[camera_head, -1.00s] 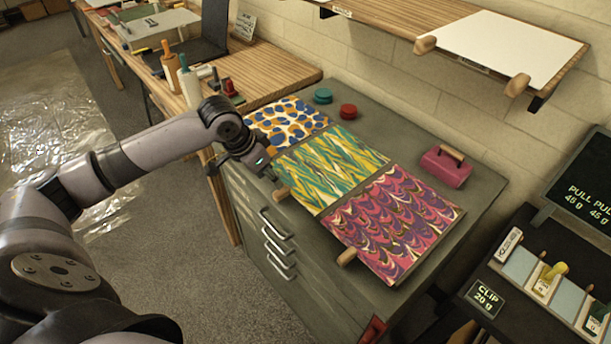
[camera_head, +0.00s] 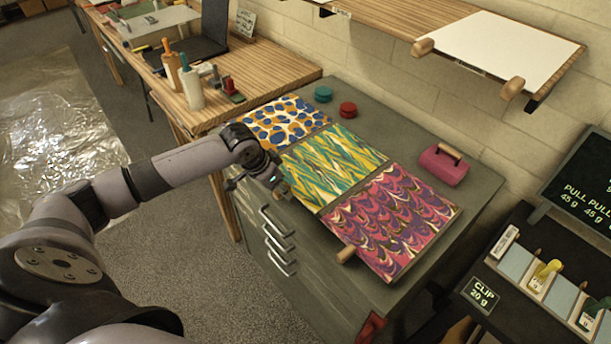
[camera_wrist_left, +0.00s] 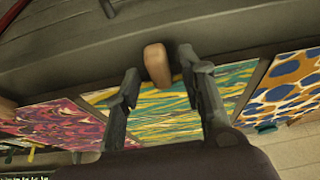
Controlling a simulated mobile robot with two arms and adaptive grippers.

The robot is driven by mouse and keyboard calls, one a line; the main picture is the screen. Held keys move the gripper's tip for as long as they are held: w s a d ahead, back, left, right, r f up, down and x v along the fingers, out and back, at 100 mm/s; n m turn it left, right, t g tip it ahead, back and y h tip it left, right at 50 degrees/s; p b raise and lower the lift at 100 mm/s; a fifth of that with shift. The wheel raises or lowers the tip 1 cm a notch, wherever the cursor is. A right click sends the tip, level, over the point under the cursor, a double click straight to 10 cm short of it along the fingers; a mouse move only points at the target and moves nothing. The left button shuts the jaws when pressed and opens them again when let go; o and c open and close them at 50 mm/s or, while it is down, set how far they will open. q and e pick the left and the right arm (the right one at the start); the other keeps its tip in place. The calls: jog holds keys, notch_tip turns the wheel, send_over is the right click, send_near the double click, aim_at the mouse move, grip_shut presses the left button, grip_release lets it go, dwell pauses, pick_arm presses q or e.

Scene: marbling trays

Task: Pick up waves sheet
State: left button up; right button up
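Three patterned sheets lie in a row on the grey cabinet top. The middle one has green, yellow and white wavy zigzags (camera_head: 335,165), the likely waves sheet. A pink and purple scalloped sheet (camera_head: 393,222) lies nearer, and a blue and orange spotted sheet (camera_head: 283,124) lies farther. My left gripper (camera_head: 282,188) is at the near-left edge of the middle sheet and hides its wooden handle. In the left wrist view, its two fingers are apart, with the wooden handle (camera_wrist_left: 157,64) between them; contact is unclear. My right gripper is not in view.
The pink sheet's wooden handle (camera_head: 346,254) sticks out at the cabinet's front edge. A wall shelf (camera_head: 385,24) overhangs the back. Metal drawer pulls (camera_head: 278,222) face the front.

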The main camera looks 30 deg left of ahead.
pick_arm(q)
jog(key=c, duration=0.7)
